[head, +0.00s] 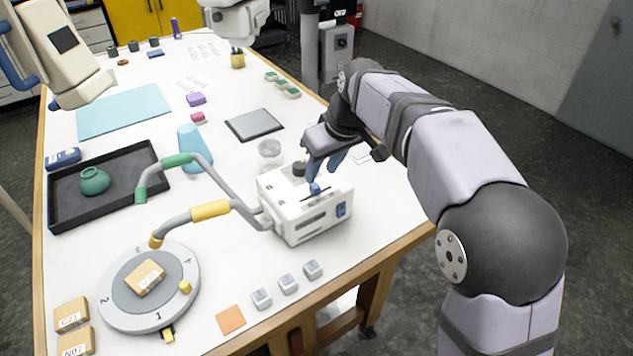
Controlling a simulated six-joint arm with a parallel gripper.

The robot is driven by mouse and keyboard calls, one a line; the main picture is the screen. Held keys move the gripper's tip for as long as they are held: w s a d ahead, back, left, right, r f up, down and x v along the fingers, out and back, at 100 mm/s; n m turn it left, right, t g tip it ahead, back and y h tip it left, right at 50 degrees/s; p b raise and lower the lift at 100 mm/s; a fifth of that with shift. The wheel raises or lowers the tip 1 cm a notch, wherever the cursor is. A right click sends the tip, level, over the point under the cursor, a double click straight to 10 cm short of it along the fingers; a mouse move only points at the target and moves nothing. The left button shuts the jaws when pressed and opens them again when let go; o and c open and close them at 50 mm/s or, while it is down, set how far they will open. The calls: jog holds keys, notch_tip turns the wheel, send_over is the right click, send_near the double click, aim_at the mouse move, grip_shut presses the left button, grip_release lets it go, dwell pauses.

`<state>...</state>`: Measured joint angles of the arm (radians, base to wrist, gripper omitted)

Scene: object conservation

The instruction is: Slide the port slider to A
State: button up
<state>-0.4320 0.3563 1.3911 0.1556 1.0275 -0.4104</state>
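The white machine box (303,218) stands near the table's right edge, with a dark slot on its top. A small blue slider knob (315,188) sits at the slot. My gripper (321,177) points down over the box top with its blue fingers right at the knob. The fingers partly cover that area, and I cannot tell whether they grip the knob or only stand beside it. Any port letters by the slot are too small to read. A green-banded pipe (176,160) and a yellow-banded pipe (209,210) run from the box's left side.
A round numbered dial (120,318) with a wooden block lies below the yellow pipe's end. A black tray (62,208) holds a green pot. A blue cone (193,147) and a clear glass (269,153) stand behind the pipes. Several grey cubes (288,284) lie in front of the box.

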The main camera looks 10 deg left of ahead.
aim_at(315, 186)
jog(key=shift+p+x, duration=0.95)
jog(key=shift+x, duration=2.35)
jog(key=shift+c, duration=0.3)
